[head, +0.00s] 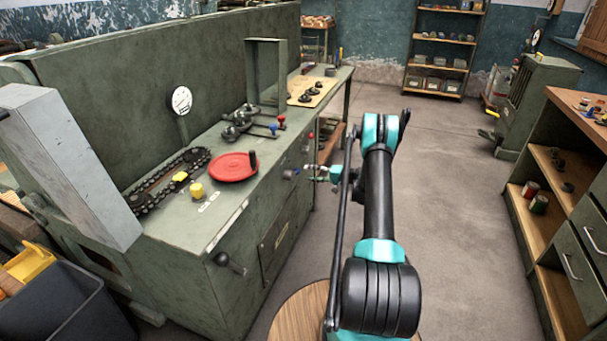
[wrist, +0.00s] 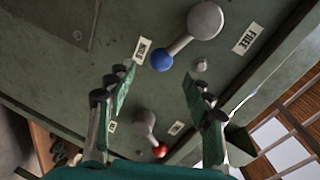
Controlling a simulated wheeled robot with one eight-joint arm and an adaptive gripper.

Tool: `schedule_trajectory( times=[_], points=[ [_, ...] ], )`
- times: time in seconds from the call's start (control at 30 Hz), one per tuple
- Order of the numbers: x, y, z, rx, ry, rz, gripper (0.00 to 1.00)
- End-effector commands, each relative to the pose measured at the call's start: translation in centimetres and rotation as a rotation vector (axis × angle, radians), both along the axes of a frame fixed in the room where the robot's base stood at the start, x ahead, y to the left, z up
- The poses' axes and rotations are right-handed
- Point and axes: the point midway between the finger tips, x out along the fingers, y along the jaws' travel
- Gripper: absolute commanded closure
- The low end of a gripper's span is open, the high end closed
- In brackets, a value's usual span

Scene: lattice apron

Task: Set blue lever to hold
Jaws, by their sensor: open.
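The blue lever shows in the wrist view as a grey hub and arm with a blue ball knob (wrist: 162,61). It also shows on the front face of the green bench in the head view (head: 288,173), small and partly unclear. Its arm slants down-left in the wrist view. The knob lies beside one small white label (wrist: 144,48); another label (wrist: 244,40) is right of the hub. I cannot read either surely. My gripper (wrist: 158,75) is open and empty, its fingertips either side of the knob in the picture, with no contact visible. In the head view my gripper (head: 312,173) is close to the bench front.
A red-knobbed lever (wrist: 159,151) is on the same face, lower in the wrist view. The green bench (head: 240,235) carries a red disc (head: 232,167), a chain and other levers. Open floor (head: 445,150) lies right of the bench, with a shelved wooden bench (head: 545,225) beyond.

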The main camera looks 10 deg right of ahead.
Motion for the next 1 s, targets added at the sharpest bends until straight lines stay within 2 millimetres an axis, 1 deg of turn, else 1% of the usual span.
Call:
schedule_trajectory(
  times=[0.03,0.2,0.3,0.4,0.53,0.83,0.97,1.0],
  points=[
    [-0.6,-1.1,0.2,-0.001,0.0,-0.003,0.48],
    [-2.2,-3.4,0.8,0.0,0.0,-0.001,0.48],
    [-2.8,-4.4,1.0,0.0,-0.001,-0.002,0.48],
    [-3.2,-4.9,1.1,0.0,0.0,0.0,0.48],
    [-3.4,-5.1,1.1,0.0,0.0,0.001,0.48],
    [-3.3,-5.0,1.3,-0.004,0.002,0.001,0.48],
    [-3.5,-4.2,2.7,-0.035,0.02,0.006,0.48],
    [-3.7,-3.7,3.5,-0.052,0.03,0.009,0.48]
  ],
)
